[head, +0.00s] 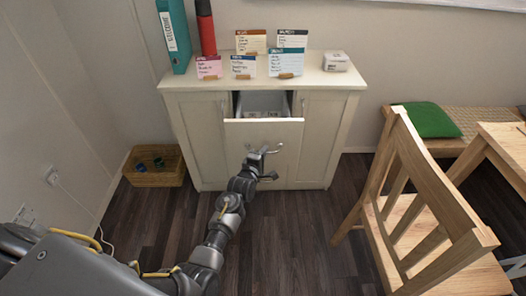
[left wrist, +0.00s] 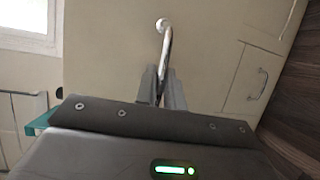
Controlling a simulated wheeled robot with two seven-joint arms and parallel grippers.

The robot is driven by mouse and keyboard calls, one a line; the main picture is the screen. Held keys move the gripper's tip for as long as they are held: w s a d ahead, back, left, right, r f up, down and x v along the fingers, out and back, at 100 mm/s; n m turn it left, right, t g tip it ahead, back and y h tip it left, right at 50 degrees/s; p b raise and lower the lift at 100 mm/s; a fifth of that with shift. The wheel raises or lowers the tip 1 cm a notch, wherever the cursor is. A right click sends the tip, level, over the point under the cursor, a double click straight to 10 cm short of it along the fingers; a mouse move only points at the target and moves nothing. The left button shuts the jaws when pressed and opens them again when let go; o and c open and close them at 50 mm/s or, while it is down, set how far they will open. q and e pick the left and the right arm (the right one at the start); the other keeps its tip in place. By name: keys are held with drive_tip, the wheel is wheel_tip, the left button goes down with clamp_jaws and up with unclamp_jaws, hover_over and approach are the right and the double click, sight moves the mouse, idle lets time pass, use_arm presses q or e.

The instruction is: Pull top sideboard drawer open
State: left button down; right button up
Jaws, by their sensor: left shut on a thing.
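The white sideboard (head: 340,120) stands against the wall. Its top drawer (head: 264,132) is pulled out, with the front standing forward of the cabinet and a gap behind it showing the inside. My left gripper (head: 268,164) is in front of the drawer front. In the left wrist view the two fingers (left wrist: 163,88) are shut on the metal bar handle (left wrist: 166,45), near one end of it. Another handle (left wrist: 259,84) shows on the panel to the right there. My right gripper is out of view.
Several small cards (head: 250,42), a red flask (head: 206,28), a teal binder (head: 175,36) and a white box (head: 336,61) stand on the sideboard top. A wicker basket (head: 155,177) is on the floor to the left. A wooden chair (head: 430,215) stands at the right.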

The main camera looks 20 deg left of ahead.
use_arm(q)
drive_tip(key=shift+d, duration=0.15)
drive_tip(key=c, duration=1.5)
unclamp_jaws()
drive_tip(key=s, duration=0.7)
drive_tip(key=s+r+p, duration=0.1)
drive_tip(key=s, duration=0.2)
drive_tip(key=shift+s+r, duration=0.1)
drive_tip(key=shift+s, duration=0.25)
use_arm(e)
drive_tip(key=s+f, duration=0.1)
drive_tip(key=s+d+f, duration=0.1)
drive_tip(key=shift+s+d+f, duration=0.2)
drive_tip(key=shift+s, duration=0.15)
